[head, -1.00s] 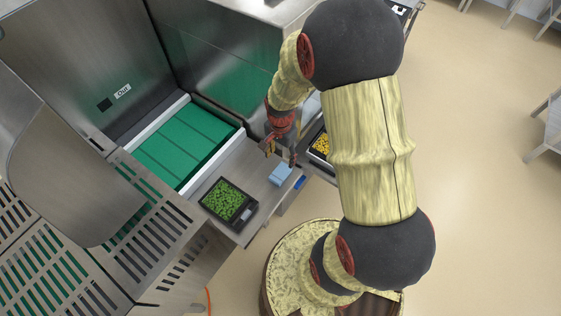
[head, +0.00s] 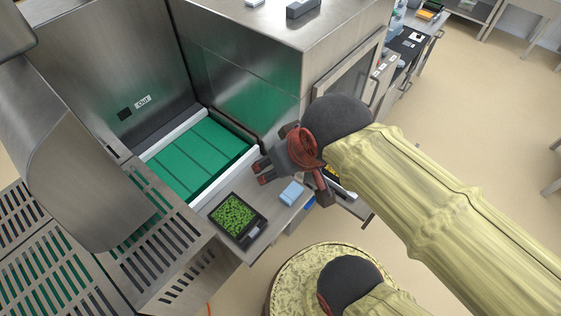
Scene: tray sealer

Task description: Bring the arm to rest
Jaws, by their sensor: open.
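My gripper (head: 261,173) is open and empty, with its red-tipped fingers pointing left. It hangs above the right end of the green conveyor and the small steel shelf, apart from the things on it. My arm runs from the right edge of the head view, bent, with its dark wrist joint over the shelf's far side. A black tray of green peas (head: 233,215) lies on the shelf (head: 262,235), and a blue block (head: 291,193) lies to its right.
The green conveyor (head: 200,158) lies under the steel machine housing (head: 250,70), left of my gripper. Slatted steel grates (head: 60,260) fill the lower left. A yellow-filled tray (head: 333,171) is mostly hidden behind my wrist. Open floor (head: 480,130) is on the right.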

